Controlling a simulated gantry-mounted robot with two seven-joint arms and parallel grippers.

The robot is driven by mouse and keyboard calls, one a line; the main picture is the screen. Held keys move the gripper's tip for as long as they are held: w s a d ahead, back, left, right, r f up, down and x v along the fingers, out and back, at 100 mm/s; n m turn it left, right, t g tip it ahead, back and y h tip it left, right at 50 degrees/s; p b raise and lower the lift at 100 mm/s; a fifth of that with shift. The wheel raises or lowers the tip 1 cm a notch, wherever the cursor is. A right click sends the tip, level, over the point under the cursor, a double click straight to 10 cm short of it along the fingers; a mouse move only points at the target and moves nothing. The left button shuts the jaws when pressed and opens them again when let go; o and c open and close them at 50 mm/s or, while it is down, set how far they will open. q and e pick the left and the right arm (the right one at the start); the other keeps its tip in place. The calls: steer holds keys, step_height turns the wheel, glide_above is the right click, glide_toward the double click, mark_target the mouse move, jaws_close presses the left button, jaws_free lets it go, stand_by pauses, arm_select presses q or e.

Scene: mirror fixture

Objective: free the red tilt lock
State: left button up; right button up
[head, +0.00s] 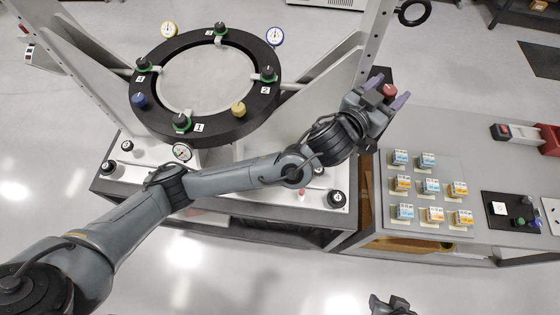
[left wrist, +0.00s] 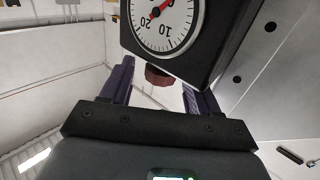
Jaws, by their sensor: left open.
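The red tilt lock (head: 389,91) is a round red knob by the right post of the mirror fixture. In the left wrist view it is a dark red knob (left wrist: 158,76) under a black box with a white dial gauge (left wrist: 166,22). My left gripper (head: 387,93) is open, with its purple fingers on either side of the knob. In the left wrist view a gap shows between the fingers (left wrist: 159,88) and the knob; I cannot tell whether either touches it. A dark part of what looks like my right gripper (head: 390,305) shows at the bottom edge, its fingers unclear.
The black mirror ring (head: 152,118) carries numbered black knobs, a blue knob (head: 139,100) and a yellow knob (head: 238,109). The right post (head: 372,40) stands close to my left gripper. A grey bench (head: 430,120) on the right holds several small boxes and a black control panel (head: 510,210).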

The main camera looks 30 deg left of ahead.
arm_select(q)
steer(key=s+a+f+n+g+y+p, duration=0.1)
steer(key=s+a+f+g+p, duration=0.1)
steer(key=s+a+p, duration=0.2)
steer(key=s+a+f+n+g+y+p, duration=0.1)
steer(key=s+a+f+g+p, duration=0.1)
steer(key=s+a+p, duration=0.3)
steer(key=s+a+f+n+g+y+p, duration=0.1)
steer(key=s+a+g+p, duration=0.3)
steer(key=s+p, duration=0.5)
steer(key=shift+s+a+f+n, duration=0.15)
steer(key=shift+s+f+n, duration=0.45)
steer(key=shift+s, duration=2.3)
arm_select(e)
step_height(320, 180, up, 18)
steer(key=shift+d, duration=0.15)
steer(key=shift+s, duration=0.1)
steer(key=shift+o, duration=0.4)
steer(key=shift+f, duration=0.1)
